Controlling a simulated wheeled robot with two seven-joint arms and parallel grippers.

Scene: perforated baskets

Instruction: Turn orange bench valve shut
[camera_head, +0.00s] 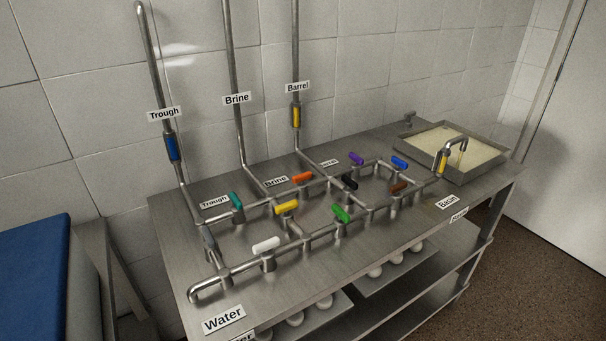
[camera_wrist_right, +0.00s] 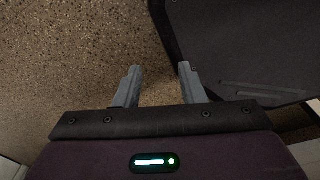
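The orange valve handle (camera_head: 302,177) sits on the back pipe run of the metal bench (camera_head: 180,256), near the lower "Brine" label. It lies roughly along the pipe in the head view, though its exact angle is hard to tell. No gripper is near it. My right gripper (camera_wrist_right: 157,84) shows only in the right wrist view, its two fingers apart with nothing between them, over speckled floor. My left gripper is in neither view.
Close around the orange handle stand teal (camera_head: 237,201), yellow (camera_head: 287,207), black (camera_head: 349,182) and purple (camera_head: 356,159) handles. Upright pipes rise behind along the tiled wall. A filled basin (camera_head: 408,146) is at the right end. A blue-topped object (camera_head: 35,270) stands at the left.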

